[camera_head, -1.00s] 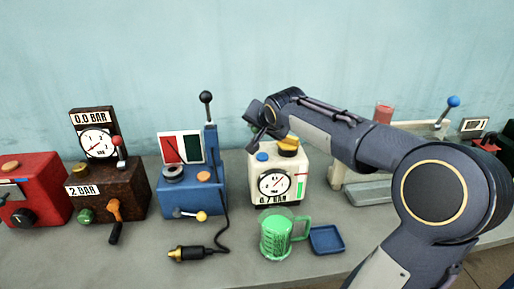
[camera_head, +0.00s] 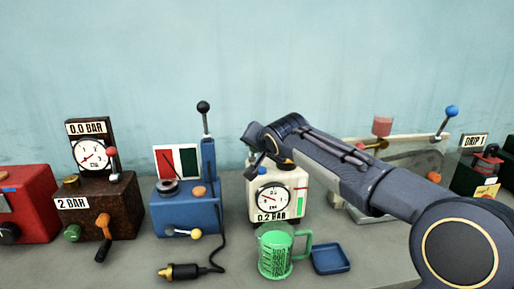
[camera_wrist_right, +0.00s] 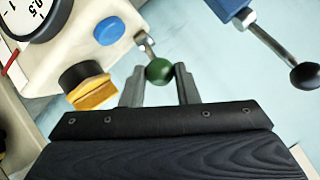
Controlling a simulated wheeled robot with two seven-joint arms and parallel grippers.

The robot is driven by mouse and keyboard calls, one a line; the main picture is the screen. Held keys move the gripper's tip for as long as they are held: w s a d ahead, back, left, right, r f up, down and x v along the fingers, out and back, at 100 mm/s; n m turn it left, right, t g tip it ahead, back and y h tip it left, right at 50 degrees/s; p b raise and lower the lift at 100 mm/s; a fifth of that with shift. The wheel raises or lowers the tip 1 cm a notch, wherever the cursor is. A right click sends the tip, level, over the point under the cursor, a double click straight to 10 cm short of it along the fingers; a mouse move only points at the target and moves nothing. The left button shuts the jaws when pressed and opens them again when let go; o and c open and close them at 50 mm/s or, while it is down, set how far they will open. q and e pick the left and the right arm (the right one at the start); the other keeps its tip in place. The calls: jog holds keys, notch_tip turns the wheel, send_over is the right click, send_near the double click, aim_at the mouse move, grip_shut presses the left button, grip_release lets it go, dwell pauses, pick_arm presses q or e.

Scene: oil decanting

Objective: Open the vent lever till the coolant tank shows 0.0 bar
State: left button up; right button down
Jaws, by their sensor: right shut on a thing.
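The white coolant tank (camera_head: 264,196) stands on the bench, and its label reads 0.2 BAR (camera_head: 273,216) under a round dial. My right gripper (camera_wrist_right: 159,76) is shut on the green ball knob of the vent lever (camera_wrist_right: 158,70), whose short metal stem runs up to the tank's top. In the head view the right gripper (camera_head: 251,152) is above the tank's upper left, and its fingers are mostly hidden by the wrist. A blue button (camera_wrist_right: 109,31) and a yellow-and-black cap (camera_wrist_right: 87,85) sit on the tank beside the lever. My left gripper is not in view.
A green mug (camera_head: 275,254) and a blue tray (camera_head: 331,259) stand in front of the tank. A blue machine with a tall black-knobbed lever (camera_head: 204,106) is close on the left. A brown box (camera_head: 124,205) stands farther left, with a cable plug (camera_head: 180,271) in front.

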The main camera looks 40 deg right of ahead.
jog(key=c, duration=1.1)
grip_release()
jog(key=shift+s+f, duration=0.1)
jog(key=shift+f, duration=0.1)
jog(key=shift+r, duration=0.1)
jog(key=v, duration=0.7)
jog(key=shift+s, duration=0.3)
jog(key=shift+a+r, duration=0.1)
jog(key=shift+a, duration=0.05)
jog(key=s+a+f+n+g+y+p, duration=0.2)
jog(key=s+a+f+n+y+p, duration=0.2)
jog(key=s+a+f, duration=0.3)
jog(key=s+a+f+n+g+y+p, duration=0.3)
jog(key=s+a+f+n+p, duration=0.3)
jog(key=s+a, duration=0.8)
jog(key=shift+f+n+g+y, duration=0.3)
jog(key=shift+f+y, duration=0.15)
jog(key=shift+y, duration=0.15)
